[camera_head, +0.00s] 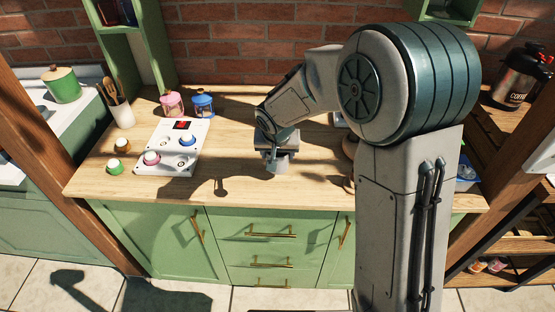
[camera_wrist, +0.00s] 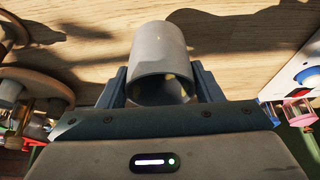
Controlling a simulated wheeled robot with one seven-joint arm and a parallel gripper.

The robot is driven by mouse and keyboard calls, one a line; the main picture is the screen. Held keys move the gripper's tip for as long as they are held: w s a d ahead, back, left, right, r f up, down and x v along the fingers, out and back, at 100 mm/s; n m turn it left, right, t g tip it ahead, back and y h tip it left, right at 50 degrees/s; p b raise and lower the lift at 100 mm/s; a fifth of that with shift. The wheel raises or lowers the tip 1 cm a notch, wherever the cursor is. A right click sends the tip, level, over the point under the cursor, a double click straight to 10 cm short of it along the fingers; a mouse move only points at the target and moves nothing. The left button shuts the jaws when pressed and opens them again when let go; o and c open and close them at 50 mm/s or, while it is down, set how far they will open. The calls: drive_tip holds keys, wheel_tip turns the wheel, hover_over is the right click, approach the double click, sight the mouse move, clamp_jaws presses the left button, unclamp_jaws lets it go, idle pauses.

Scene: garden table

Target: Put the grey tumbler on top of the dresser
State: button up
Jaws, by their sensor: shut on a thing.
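The grey tumbler (camera_wrist: 160,50) is a plain open cylinder in the wrist view, with its open mouth facing the camera. My gripper (camera_wrist: 162,88) has its two dark fingers on either side of it and is shut on it. In the head view my gripper (camera_head: 275,158) is over the middle of the wooden top of the green dresser (camera_head: 240,188), and the tumbler (camera_head: 277,164) is partly hidden by it. A shadow lies on the wood to the left of the tumbler. I cannot tell whether the tumbler touches the wood.
A white panel (camera_head: 181,167) with pink and blue knobs stands left of my gripper. Pink (camera_head: 172,103) and blue (camera_head: 203,103) lanterns stand behind it. Small jars (camera_head: 114,167) and a utensil cup (camera_head: 122,115) are farther left. Wood in front of my gripper is clear.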

drive_tip(key=shift+w+f, duration=0.15)
drive_tip(key=shift+f, duration=1.9)
drive_tip(key=shift+f, duration=0.2)
drive_tip(key=o, duration=1)
drive_tip(key=shift+c, duration=0.2)
